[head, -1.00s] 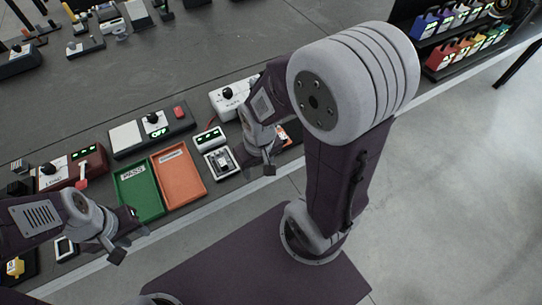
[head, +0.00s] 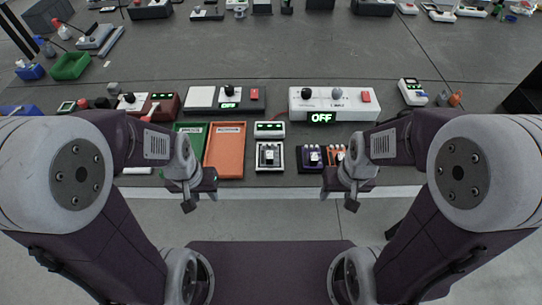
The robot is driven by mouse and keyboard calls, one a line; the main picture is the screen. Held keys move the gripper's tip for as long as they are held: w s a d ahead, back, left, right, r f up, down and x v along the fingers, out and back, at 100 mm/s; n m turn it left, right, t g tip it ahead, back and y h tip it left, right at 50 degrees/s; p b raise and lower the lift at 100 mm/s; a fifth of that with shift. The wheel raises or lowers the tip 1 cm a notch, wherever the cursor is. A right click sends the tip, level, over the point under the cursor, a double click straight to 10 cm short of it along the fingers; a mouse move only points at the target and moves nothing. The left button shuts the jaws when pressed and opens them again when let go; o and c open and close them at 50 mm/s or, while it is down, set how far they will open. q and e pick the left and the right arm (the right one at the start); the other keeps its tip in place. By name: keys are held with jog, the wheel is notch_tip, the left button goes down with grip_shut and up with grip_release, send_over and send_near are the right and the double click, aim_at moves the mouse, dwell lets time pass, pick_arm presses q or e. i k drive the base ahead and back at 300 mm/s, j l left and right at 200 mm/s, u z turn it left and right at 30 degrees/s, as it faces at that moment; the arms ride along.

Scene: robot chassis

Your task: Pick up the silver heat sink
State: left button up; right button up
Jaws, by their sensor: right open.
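I cannot single out the silver heat sink for sure. A small grey block (head: 112,88) stands at the left of the table, behind the dark red device. A small grey and dark part (head: 269,155) sits in a white-framed holder (head: 269,169) at the front middle; its kind is unclear. My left gripper (head: 201,200) hangs at the table's front edge, before the orange tray, open and empty. My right gripper (head: 338,200) hangs at the front edge, before the purple and orange parts, open and empty. Neither touches either grey piece.
A green tray (head: 188,128) and an orange tray (head: 225,150) lie at the front. Behind them stand a dark red device (head: 166,104), a black-and-white switch box (head: 201,97) and a white box (head: 352,105) reading OFF. The table's middle (head: 300,55) is clear; more devices line its back.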

aim_at(114, 88)
jog(key=k+l+u, duration=0.1)
jog(key=u, duration=0.4)
jog(key=k+u, duration=0.15)
jog(key=u, duration=0.3)
jog(key=k+u, duration=0.15)
jog(key=u, duration=0.35)
jog(key=i, duration=0.35)
jog(key=j, duration=0.3)
jog(key=k+j, duration=0.1)
jog(key=j, duration=0.2)
